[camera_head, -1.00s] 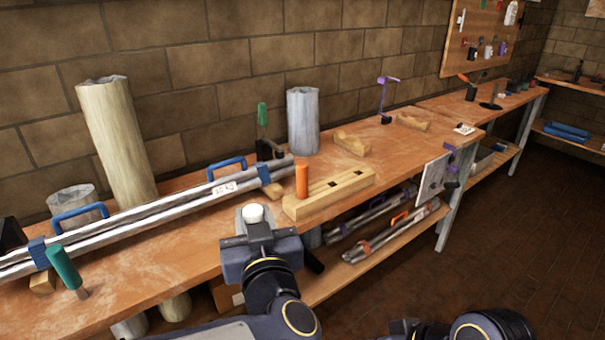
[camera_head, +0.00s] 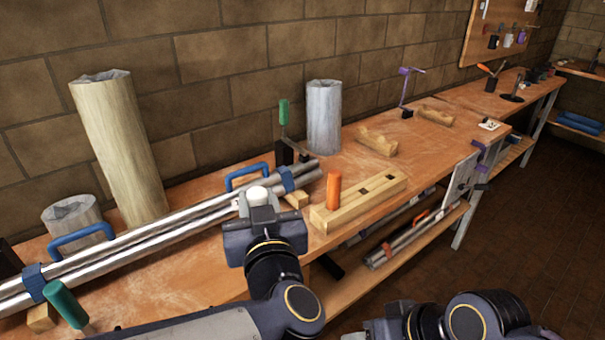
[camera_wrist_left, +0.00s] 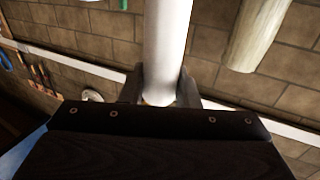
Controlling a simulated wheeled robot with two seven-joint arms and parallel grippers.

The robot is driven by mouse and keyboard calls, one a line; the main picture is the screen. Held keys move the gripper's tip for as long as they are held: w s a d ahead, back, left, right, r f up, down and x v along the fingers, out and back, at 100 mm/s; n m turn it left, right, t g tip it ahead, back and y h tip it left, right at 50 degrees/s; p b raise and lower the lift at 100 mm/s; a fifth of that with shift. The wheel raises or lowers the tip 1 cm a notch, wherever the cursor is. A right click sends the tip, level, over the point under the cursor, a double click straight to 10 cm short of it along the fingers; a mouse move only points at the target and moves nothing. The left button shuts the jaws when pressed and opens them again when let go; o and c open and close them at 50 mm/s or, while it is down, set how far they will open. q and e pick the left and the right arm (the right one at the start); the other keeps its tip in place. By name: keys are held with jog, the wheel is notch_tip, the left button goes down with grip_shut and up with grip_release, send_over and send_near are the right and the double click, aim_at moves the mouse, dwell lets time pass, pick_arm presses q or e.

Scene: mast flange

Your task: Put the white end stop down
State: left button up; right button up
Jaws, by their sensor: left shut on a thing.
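The white end stop (camera_head: 258,195) stands out of the top of my left gripper (camera_head: 262,212) in the head view, in front of the metal tubes on the bench. In the left wrist view the end stop (camera_wrist_left: 166,45) is a pale cylinder running up from between the fingers (camera_wrist_left: 160,92). My left gripper is shut on it and seems to hold it above the bench's front part. The end stop's lower part is hidden by the gripper. My right gripper is not clearly visible; only parts of my right arm show at the bottom of the head view.
Long metal tubes (camera_head: 150,248) with blue handles lie along the bench. A wooden block (camera_head: 355,203) with slots holds an orange peg (camera_head: 333,190) to the right. A green-handled tool (camera_head: 65,304) stands at the front left. Bare bench top (camera_head: 190,290) shows in front of the tubes.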

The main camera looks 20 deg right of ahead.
pick_arm(q)
jog(key=shift+w, duration=0.15)
jog(key=w+a+f+b, duration=0.3)
jog(key=w+a+f, duration=0.5)
jog(key=w+f, duration=0.3)
jog(key=shift+f, duration=0.95)
jog(key=shift+w, duration=0.1)
jog(key=shift+f+b, duration=0.2)
jog(key=shift+b, duration=0.2)
jog(key=o, duration=1)
jog(key=shift+o, duration=0.2)
